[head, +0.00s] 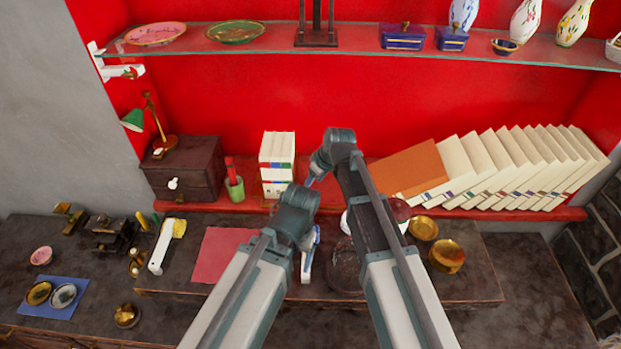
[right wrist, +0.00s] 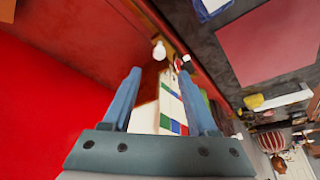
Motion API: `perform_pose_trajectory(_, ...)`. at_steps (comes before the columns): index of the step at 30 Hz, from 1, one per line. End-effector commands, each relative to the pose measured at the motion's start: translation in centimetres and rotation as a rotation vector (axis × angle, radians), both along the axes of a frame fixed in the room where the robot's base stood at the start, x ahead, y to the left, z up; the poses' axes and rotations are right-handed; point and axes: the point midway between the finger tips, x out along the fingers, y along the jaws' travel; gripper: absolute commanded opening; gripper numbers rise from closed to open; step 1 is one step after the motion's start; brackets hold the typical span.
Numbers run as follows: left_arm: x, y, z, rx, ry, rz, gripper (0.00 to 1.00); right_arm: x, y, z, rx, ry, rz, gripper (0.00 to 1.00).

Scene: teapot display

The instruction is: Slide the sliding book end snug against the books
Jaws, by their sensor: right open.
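A short row of upright cream books (head: 277,152) with green, blue and red bands stands on the red ledge, left of centre. A longer row of cream books (head: 500,165) leans over at the right, with an orange-brown panel (head: 412,168) slanting against its left end. I cannot tell which piece is the sliding book end. My right gripper (head: 309,181) is just right of the upright books and points toward them. In the right wrist view its open, empty fingers (right wrist: 161,73) frame the upright books (right wrist: 171,108) beyond. My left arm's end is folded low in the middle; its fingers are not clear.
A green cup (head: 235,188) and a dark drawer box (head: 182,168) stand left of the upright books. A glass shelf (head: 350,53) with dishes and vases runs above. A red mat (head: 222,262) and brass bowls (head: 446,256) lie on the wooden surface below.

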Motion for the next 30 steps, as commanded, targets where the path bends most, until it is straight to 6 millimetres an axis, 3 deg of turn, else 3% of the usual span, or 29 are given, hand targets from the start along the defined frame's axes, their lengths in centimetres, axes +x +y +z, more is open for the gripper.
perform_pose_trajectory(1,0.0,0.0,1.6,0.000,0.000,0.000,0.77,-0.4,-0.3,1.6,0.000,0.000,-0.001,0.59)
perform_pose_trajectory(3,0.0,0.0,2.7,0.000,0.000,-0.001,0.77,-0.7,-0.6,2.7,0.000,0.000,-0.001,0.59)
perform_pose_trajectory(9,0.0,0.0,4.6,-0.001,0.000,0.002,0.77,-1.3,-1.2,4.7,0.001,0.001,-0.001,0.59)
perform_pose_trajectory(30,0.0,0.0,4.8,-0.001,0.000,0.003,0.77,-1.4,-1.4,4.8,0.001,0.001,0.000,0.59)
